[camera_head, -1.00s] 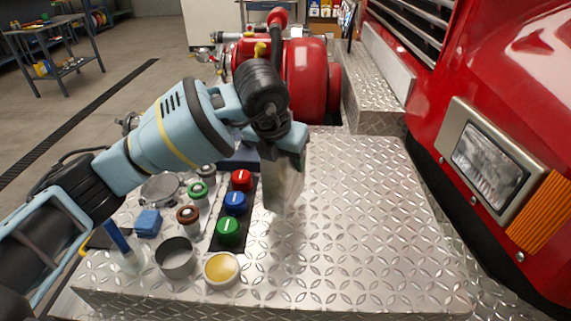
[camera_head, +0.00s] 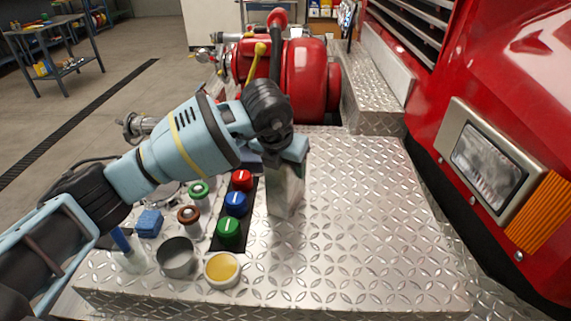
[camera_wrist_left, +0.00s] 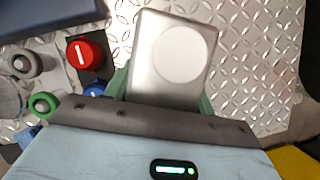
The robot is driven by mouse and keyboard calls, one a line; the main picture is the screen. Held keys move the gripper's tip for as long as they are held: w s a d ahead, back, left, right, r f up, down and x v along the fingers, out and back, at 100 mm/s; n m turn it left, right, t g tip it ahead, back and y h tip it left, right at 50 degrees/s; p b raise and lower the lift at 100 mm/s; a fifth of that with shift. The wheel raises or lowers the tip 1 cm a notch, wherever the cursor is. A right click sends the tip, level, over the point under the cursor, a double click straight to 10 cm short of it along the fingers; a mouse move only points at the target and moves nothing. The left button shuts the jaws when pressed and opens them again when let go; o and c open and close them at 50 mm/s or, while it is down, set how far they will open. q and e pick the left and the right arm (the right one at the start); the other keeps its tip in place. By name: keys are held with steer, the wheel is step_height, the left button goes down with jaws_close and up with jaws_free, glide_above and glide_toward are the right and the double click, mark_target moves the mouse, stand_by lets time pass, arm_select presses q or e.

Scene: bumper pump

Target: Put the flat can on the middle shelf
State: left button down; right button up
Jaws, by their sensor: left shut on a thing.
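The flat can (camera_head: 286,190) is a shiny, box-shaped metal can. My left gripper (camera_head: 285,158) is shut on its upper part from above. The can hangs upright over or on the diamond-plate deck, just right of the coloured knobs; I cannot tell whether its bottom touches. In the left wrist view the can (camera_wrist_left: 150,88) shows a rectangular face with a pale round disc, between the green fingers of my left gripper (camera_wrist_left: 163,98). No shelf I can name as the middle one is clear. My right gripper is not in view.
The diamond-plate deck (camera_head: 370,230) is clear to the right. Left of the can are red (camera_head: 241,180), blue (camera_head: 236,204) and green knobs (camera_head: 229,231), an open tin (camera_head: 178,257) and a yellow-topped jar (camera_head: 222,269). A red pump (camera_head: 305,78) stands behind; a red truck (camera_head: 500,70) is right.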

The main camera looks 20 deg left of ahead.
arm_select(q)
steer(key=c, duration=0.5)
jaws_free()
steer(key=shift+f, duration=0.1)
steer(key=shift+o, duration=0.2)
steer(key=v, duration=1.2)
steer(key=shift+p, duration=0.3)
